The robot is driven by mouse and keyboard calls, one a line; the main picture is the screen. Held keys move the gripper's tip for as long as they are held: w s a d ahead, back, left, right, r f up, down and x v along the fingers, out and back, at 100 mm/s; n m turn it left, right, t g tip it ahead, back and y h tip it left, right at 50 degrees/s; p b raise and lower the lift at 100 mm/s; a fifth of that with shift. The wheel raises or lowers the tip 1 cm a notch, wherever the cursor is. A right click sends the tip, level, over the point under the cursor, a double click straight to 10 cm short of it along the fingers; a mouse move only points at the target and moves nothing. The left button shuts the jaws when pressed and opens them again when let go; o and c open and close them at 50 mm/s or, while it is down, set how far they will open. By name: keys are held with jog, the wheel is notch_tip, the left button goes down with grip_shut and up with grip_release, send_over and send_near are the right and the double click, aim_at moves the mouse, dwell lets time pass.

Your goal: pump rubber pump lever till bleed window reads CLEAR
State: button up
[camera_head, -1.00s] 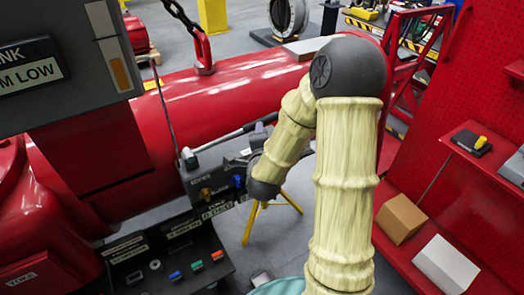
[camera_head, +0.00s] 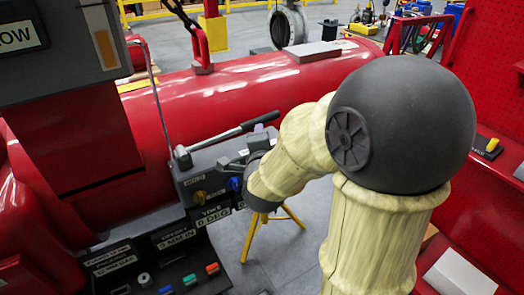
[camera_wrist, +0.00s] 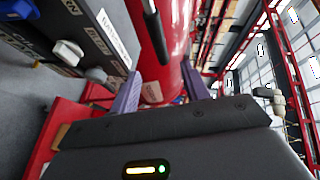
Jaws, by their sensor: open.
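The pump lever (camera_head: 215,138) is a grey bar rising rightward from a pivot on the grey pump block, ending in a dark grip (camera_head: 262,119). In the wrist view a black rod (camera_wrist: 155,30), likely that grip, shows at the top, ahead of and between my fingers. My gripper (camera_wrist: 160,72) has two purple fingers standing apart with nothing between them. In the head view my forearm hides most of the gripper; a purple bit (camera_head: 258,128) shows just below the grip. I cannot tell whether they touch.
A big red pipe (camera_head: 300,88) runs behind the pump block. A black button panel (camera_head: 165,265) sits lower left. Red shelves (camera_head: 490,205) stand at right. A yellow tripod (camera_head: 252,237) stands below.

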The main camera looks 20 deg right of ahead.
jog(key=shift+s+a+b, duration=0.15)
jog(key=shift+s+b, duration=0.25)
jog(key=shift+s, duration=0.15)
jog(key=shift+w+r, duration=0.1)
jog(key=c, duration=0.5)
jog(key=w+d+r+n+t+y+p, duration=0.1)
jog(key=n, duration=0.3)
jog(key=w+d+r+n+y+p, duration=0.1)
jog(key=d+n+p, duration=0.1)
jog(key=n, duration=0.1)
jog(key=w+d+r+n+t+y+p, duration=0.1)
jog(key=w+d+n, duration=0.1)
jog(key=n, duration=0.2)
jog(key=shift+w+r+n+t+p, duration=0.1)
jog(key=shift+r+n+t+p, duration=0.05)
jog(key=shift+n+t+p, duration=0.2)
grip_shut()
jog(key=shift+s+d+f+n+t+y+p, duration=0.1)
jog(key=shift+d+n+y+p, duration=0.3)
jog(key=shift+n+y, duration=1.05)
jog(key=shift+s+d+f+n+t+y+p, duration=0.15)
jog(key=shift+n+y+p, duration=0.5)
jog(key=shift+n, duration=1.6)
jog(key=shift+s+d+f+n+t+y+p, duration=0.15)
jog(key=shift+n+y+p, duration=0.65)
jog(key=shift+n, duration=1.05)
jog(key=shift+w, duration=0.1)
